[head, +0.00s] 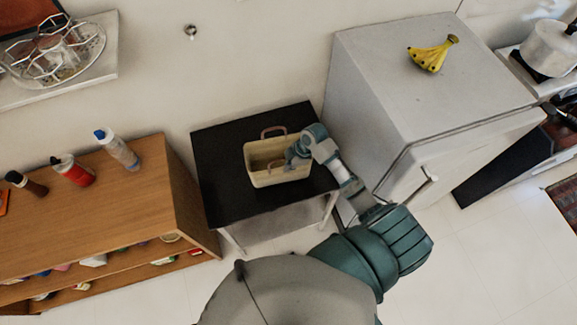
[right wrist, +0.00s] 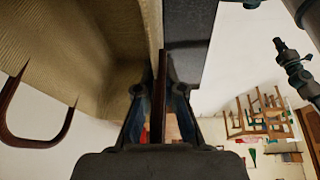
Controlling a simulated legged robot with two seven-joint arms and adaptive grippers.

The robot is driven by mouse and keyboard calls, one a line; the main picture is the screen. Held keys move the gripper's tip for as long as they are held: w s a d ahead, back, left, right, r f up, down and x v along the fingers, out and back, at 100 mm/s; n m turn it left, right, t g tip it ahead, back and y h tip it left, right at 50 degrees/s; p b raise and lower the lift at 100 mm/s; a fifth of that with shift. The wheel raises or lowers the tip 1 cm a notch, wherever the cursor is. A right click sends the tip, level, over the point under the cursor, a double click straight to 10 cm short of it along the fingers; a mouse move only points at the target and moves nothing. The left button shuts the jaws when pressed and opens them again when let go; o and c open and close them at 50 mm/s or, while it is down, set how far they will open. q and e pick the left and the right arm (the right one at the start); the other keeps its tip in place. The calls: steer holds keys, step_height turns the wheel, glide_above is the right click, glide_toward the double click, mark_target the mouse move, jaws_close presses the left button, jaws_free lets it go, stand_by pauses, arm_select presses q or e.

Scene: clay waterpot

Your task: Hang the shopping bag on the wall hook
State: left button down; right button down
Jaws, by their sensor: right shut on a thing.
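The shopping bag (head: 279,176) is a tan, open-topped bag with brown handles. It stands upright on a small black-topped table. My right gripper (head: 291,156) is at the bag's right side, shut on its near handle. In the right wrist view, my gripper's fingers (right wrist: 160,105) close on a brown handle strip, with the woven bag wall (right wrist: 105,85) beside them on the left. The other handle (right wrist: 38,135) hangs free in that view. The wall hook (head: 191,32) is a small metal piece on the wall, up and left of the bag. My left gripper is not in view.
The black table (head: 222,150) stands between a wooden shelf unit (head: 95,210) with bottles on top and a white fridge (head: 400,90) with bananas (head: 432,54). A wall shelf (head: 95,72) with a wire rack is at upper left. The wall around the hook is bare.

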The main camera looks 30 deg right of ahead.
steer(key=shift+f, duration=0.45)
steer(key=c, duration=1.3)
jaws_free()
steer(key=shift+f, duration=0.15)
